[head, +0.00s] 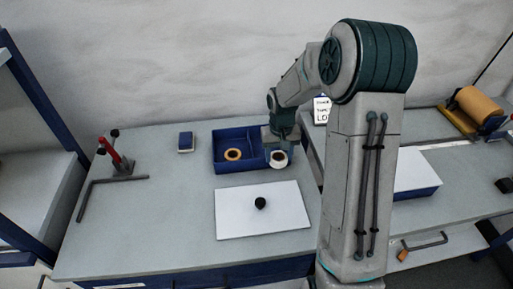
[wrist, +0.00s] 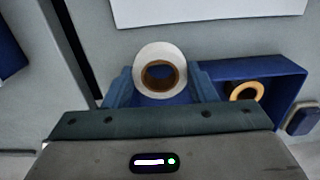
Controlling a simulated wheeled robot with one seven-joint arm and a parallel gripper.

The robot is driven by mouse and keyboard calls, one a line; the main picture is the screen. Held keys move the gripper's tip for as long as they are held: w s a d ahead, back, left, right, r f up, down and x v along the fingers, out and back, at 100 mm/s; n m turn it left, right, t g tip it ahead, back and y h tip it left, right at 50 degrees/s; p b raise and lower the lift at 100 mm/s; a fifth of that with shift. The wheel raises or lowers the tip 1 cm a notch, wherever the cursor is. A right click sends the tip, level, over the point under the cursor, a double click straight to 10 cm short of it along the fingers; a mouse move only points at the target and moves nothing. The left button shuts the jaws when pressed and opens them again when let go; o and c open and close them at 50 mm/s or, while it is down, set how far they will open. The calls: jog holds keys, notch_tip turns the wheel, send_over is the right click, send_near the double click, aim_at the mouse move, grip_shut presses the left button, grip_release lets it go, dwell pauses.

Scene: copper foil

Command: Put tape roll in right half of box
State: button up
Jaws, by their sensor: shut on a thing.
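A white tape roll (head: 279,163) with a brown core is held in my gripper (head: 279,154), at the right half of the blue box (head: 235,167). In the wrist view the white tape roll (wrist: 160,55) sits between the two blue fingers of my gripper (wrist: 161,82), which are shut on it. The box (wrist: 285,72) shows beside and behind my gripper there. A tan ring-shaped roll (head: 233,154) lies in the left half of the box. My gripper hides most of the right half, and I cannot tell whether the white roll touches the box.
A white sheet (head: 240,220) with a black knob (head: 260,203) lies in front of the box. A small dark blue block (head: 186,142) lies left of the box. A red-handled tool (head: 118,158) stands farther left. The bench between them is clear.

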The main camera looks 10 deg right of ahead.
jog(key=w+a+r+b, duration=0.1)
jog(key=w+r+b, duration=0.25)
jog(key=w, duration=0.55)
jog(key=shift+s+f+p, duration=0.1)
jog(key=shift+f+p, duration=0.45)
jog(key=shift+f, duration=4.3)
jog(key=shift+f, duration=0.1)
jog(key=shift+f, duration=0.15)
jog(key=o, duration=1)
